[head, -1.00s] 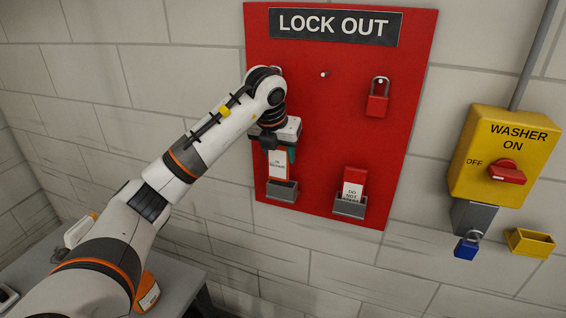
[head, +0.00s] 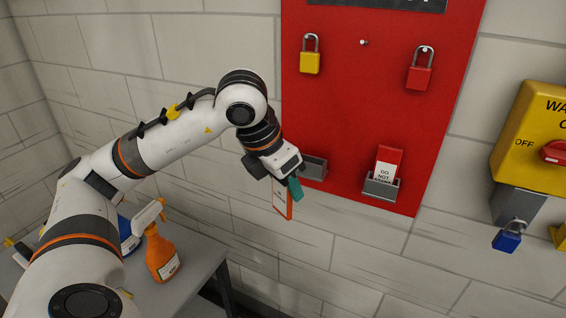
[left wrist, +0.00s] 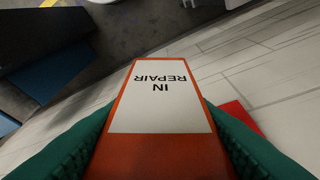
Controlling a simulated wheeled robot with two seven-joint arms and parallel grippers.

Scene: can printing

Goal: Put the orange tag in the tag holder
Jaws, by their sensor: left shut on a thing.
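The orange tag (head: 282,203) has a white label and hangs below my left gripper (head: 286,187), which is shut on it with teal fingers. In the left wrist view the tag (left wrist: 163,97) reads "IN REPAIR" upside down between the fingers. The left grey tag holder (head: 315,169) is on the red board, just right of the gripper and partly hidden by it; no tag shows in it. The tag hangs left of and lower than this holder, apart from it in the picture. My right gripper is not in view.
A second grey holder (head: 380,190) has a red tag (head: 388,163) in it. A yellow padlock (head: 310,62) and a red padlock (head: 419,78) hang on the red board (head: 350,110). An orange spray bottle (head: 161,255) stands on the grey table (head: 205,262) below my arm.

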